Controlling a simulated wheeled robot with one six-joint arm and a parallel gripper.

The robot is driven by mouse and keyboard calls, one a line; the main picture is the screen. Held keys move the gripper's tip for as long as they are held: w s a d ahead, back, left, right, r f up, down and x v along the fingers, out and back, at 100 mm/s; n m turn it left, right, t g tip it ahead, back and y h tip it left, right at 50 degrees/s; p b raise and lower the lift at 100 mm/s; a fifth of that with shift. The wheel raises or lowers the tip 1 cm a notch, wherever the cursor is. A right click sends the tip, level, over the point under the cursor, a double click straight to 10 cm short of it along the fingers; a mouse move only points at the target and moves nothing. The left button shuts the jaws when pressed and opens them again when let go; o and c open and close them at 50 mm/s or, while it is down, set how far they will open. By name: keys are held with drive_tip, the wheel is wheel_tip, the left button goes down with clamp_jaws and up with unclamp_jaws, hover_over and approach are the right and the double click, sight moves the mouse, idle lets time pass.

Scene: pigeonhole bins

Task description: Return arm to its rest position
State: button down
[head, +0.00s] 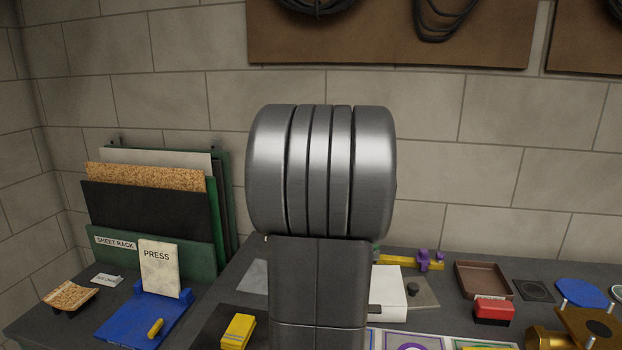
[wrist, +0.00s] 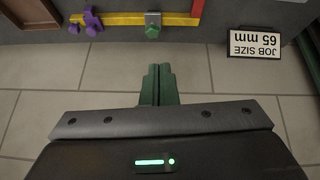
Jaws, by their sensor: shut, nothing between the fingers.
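My gripper (wrist: 157,84) shows in the wrist view, with its two green fingers together and nothing between them. In the head view my own grey arm rises through the middle of the picture and hides part of the bench and wall. The gripper itself does not show in the head view.
A "JOB SIZE 65 mm" sign (wrist: 257,43) and a yellow bar (wrist: 123,19) with purple pieces lie near the gripper. The bench also holds a sheet rack (head: 150,245), a blue press base (head: 145,318), a brown tray (head: 483,280) and a red box (head: 493,312).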

drive_tip(key=w+d+f+g+p, duration=0.1)
drive_tip(key=w+f+g+p, duration=0.1)
drive_tip(key=w+g+p, duration=0.5)
drive_tip(key=shift+w+d+y+p, duration=0.4)
drive_tip(key=shift+w+p, duration=1.95)
drive_tip(key=shift+p, duration=2.5)
drive_tip(key=shift+f, duration=0.15)
